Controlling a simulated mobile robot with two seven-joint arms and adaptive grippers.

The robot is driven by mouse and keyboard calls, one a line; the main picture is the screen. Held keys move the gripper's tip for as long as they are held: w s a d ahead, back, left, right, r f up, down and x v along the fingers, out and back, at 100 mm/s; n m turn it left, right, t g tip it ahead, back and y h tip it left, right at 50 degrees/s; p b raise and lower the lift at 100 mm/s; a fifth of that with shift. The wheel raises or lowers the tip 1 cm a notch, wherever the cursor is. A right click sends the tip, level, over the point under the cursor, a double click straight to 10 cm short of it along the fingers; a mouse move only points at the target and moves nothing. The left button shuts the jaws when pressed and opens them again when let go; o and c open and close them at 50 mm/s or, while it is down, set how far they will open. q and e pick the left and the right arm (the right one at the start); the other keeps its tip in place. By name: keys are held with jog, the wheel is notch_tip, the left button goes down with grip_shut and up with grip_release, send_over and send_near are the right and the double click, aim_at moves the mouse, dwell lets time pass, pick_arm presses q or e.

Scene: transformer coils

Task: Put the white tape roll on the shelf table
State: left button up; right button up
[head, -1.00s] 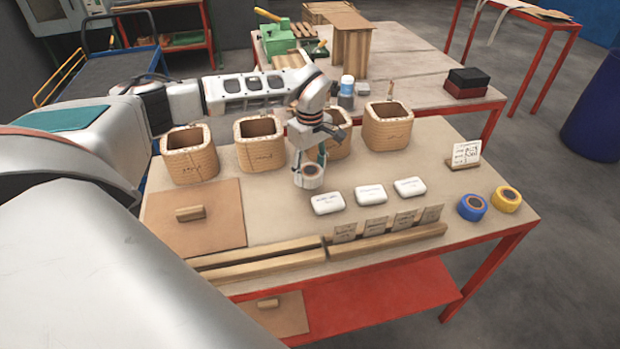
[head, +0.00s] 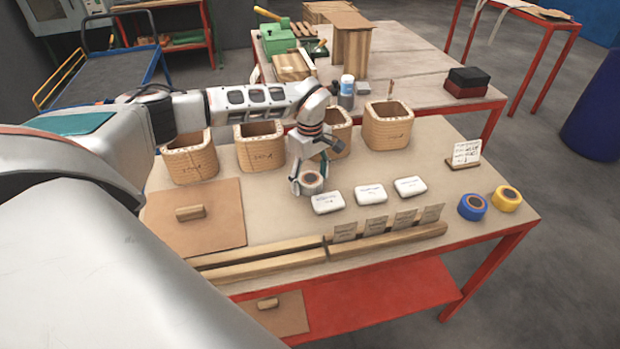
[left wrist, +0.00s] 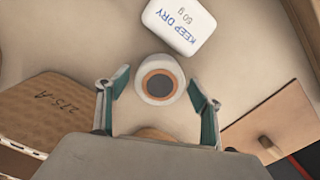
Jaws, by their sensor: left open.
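The white tape roll (head: 312,184), with a brown core and dark centre, is on the near table top (head: 470,200), just left of the leftmost white packet. My left gripper (head: 310,172) comes down over it and partly hides it in the head view. In the left wrist view the open fingers (left wrist: 158,88) stand on either side of the roll (left wrist: 171,94), with a gap on each side. A red lower shelf (head: 375,300) shows under this table. My right gripper is not in view.
Several square wooden coils (head: 388,128) stand behind the gripper. White packets (head: 371,194) lie to its right, one labelled KEEP DRY close to the roll. Blue (head: 472,207) and yellow (head: 508,198) tape rolls sit at the right. A brown board (head: 200,225) lies left.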

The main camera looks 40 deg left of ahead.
aim_at(310, 178)
pick_arm(q)
notch_tip(310, 178, up, 12)
jog(key=shift+r, duration=0.2)
dwell(0.8)
